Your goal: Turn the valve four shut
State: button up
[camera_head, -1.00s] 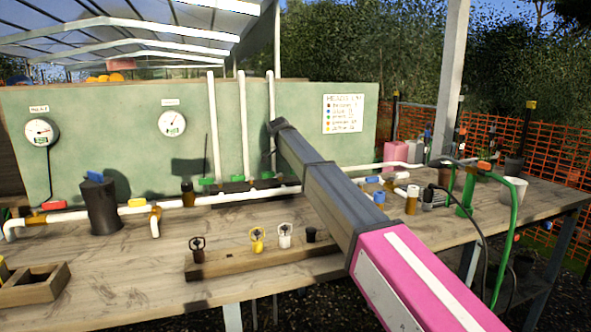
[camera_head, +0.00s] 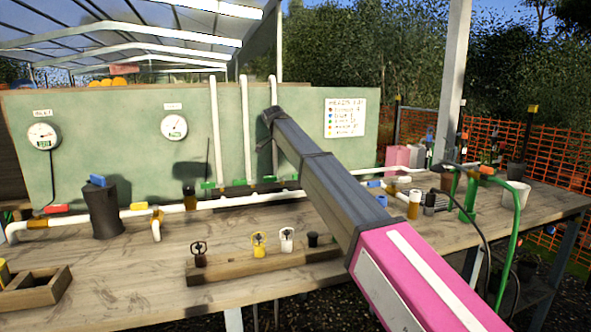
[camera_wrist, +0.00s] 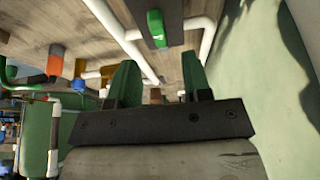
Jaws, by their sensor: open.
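Three green valve handles (camera_head: 208,185), (camera_head: 239,182), (camera_head: 270,179) sit at the feet of the white upright pipes against the green wall. Which valve is number four I cannot tell; the small print on the wall sign (camera_head: 344,118) is unreadable. In the wrist view one green handle (camera_wrist: 157,28) sits on a dark block, beyond my gripper (camera_wrist: 158,65). My gripper's two green fingers are apart, with nothing between them, and the handle is clear of them.
Other valves with red (camera_head: 57,209), yellow (camera_head: 139,206) and blue (camera_head: 97,180) handles stand on the left. A wooden rack (camera_head: 225,269) with small wheel handles lies at the bench front. Green hoses (camera_head: 517,215) stand at the right. Two gauges (camera_head: 42,136), (camera_head: 174,127) hang on the wall.

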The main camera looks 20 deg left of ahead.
jog(key=shift+v, duration=2.25)
